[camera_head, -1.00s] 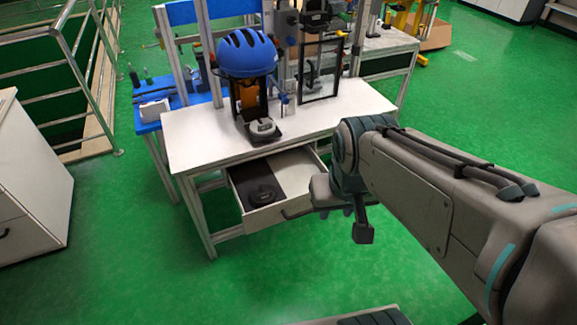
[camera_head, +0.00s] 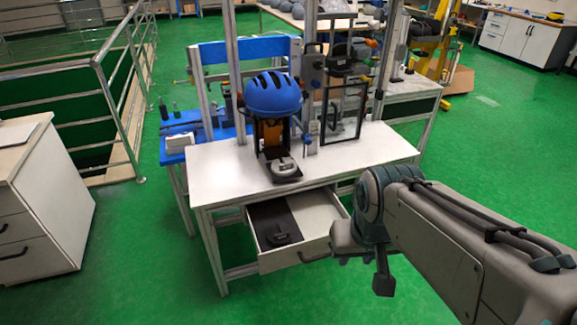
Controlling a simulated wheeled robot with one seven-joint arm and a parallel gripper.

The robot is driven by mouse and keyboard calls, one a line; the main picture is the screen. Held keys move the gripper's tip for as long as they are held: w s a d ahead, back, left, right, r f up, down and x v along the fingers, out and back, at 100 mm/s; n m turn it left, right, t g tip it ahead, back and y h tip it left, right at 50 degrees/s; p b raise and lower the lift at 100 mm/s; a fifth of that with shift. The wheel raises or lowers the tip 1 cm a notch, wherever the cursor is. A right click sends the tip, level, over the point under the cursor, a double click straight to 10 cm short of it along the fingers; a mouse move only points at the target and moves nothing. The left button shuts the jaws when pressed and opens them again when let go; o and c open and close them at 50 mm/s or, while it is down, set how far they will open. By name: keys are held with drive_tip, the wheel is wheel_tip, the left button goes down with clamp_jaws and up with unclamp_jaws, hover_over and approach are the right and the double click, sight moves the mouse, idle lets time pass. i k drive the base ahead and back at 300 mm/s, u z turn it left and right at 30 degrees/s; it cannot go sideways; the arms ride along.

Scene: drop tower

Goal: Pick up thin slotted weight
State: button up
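A dark, flat round piece (camera_head: 282,229) with a small raised part lies on the black mat in the open drawer (camera_head: 317,212) under the white bench; it may be the thin slotted weight, but it is too small to be sure. A grey weight-like block (camera_head: 284,167) sits on a black base on the bench, below the blue helmet (camera_head: 273,93). My gripper (camera_head: 384,283) hangs to the right of the drawer, apart from it, pointing down. Its fingers are too small and overlapped to tell whether it is open or shut.
The white bench top (camera_head: 225,165) has free room at its left. A white cabinet (camera_head: 40,200) is at the left, beside a railing. The green floor in front is clear.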

sight(290, 167)
drive_tip(key=z, duration=0.65)
drive_tip(key=i, duration=1.45)
drive_tip(key=u, duration=2.4)
